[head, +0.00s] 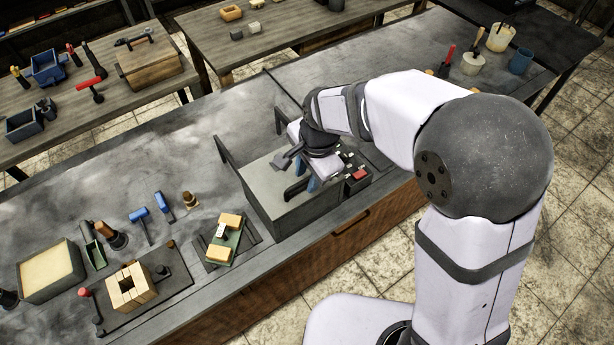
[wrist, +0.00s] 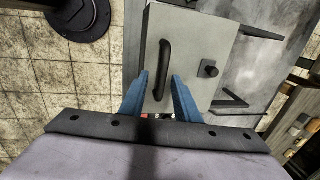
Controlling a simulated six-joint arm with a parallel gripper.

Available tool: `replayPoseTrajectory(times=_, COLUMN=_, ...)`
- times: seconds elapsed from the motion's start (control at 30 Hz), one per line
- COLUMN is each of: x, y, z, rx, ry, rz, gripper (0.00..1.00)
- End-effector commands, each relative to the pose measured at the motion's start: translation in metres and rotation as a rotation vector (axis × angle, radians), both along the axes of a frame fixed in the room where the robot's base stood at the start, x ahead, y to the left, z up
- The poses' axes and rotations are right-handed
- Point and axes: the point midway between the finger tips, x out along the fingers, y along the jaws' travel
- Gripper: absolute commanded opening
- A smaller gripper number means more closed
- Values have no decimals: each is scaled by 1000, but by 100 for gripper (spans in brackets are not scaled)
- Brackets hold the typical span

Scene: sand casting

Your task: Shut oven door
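The oven is a grey box (head: 290,212) on the bench, below my gripper. In the wrist view its pale grey panel (wrist: 195,35) carries a long black handle (wrist: 163,70) and a small black knob (wrist: 208,69). The handle also shows in the head view (head: 295,190). My gripper (wrist: 159,78) has two blue fingers, apart and empty. In the wrist view the handle runs between the fingertips; I cannot tell whether they touch it. My wrist hides part of the oven in the head view. How far the door stands open is unclear.
A control box with a red button (head: 359,175) adjoins the oven's right side. Black uprights (head: 223,150) stand behind it. The bench behind the oven is mostly clear.

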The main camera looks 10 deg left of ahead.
Motion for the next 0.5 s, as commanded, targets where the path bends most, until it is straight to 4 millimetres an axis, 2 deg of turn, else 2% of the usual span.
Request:
replayPoseTrajectory(times=0.3, x=-5, y=-6, z=41, rx=2, ry=-3, rz=-1, gripper=29)
replayPoseTrajectory(times=0.5, x=-8, y=-9, z=58, rx=0, ry=-1, rz=-1, gripper=29)
